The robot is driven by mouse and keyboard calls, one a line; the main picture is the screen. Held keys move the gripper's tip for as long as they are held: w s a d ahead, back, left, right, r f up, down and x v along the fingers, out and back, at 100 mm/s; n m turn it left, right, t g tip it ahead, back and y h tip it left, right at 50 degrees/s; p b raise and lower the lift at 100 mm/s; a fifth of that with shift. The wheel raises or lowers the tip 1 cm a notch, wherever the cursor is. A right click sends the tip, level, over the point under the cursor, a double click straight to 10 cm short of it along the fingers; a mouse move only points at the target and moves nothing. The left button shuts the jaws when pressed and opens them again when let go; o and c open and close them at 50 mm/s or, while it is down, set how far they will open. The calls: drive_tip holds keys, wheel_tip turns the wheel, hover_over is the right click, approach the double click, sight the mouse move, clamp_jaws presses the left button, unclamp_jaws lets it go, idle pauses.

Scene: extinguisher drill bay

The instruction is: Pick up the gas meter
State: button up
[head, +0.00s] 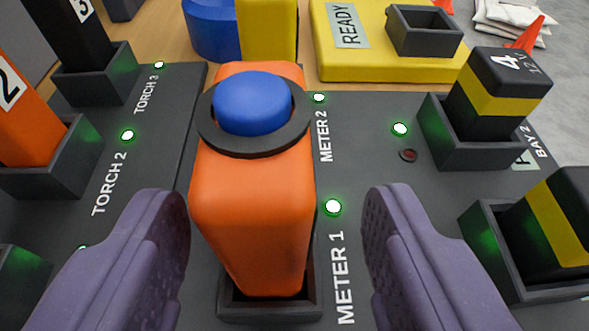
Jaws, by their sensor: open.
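An orange block with a blue round knob and a dark ring near its top, which I take for the gas meter (252,220), stands upright in a dark square holder (270,312) beside the METER 1 label. My gripper (272,205) is open, with one purple finger to the left of the block and one to the right. Gaps show between the block and both fingers, so neither appears to touch it. The block hides most of its holder and the area behind it. I cannot tell whether the orange edge behind the knob belongs to this block or another one.
Black-and-yellow blocks stand in holders at right, one marked 4 (497,100). An orange block marked 2 (25,120) and a dark block marked 3 (85,40) stand at left. A yellow READY pad (375,70) with an empty dark holder (424,30) lies behind.

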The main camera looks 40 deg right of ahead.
sight(259, 260)
drive_tip(key=b+x, duration=0.1)
drive_tip(key=x, duration=0.3)
drive_tip(key=shift+w+a+f, duration=0.1)
drive_tip(key=shift+a, duration=0.1)
clamp_jaws()
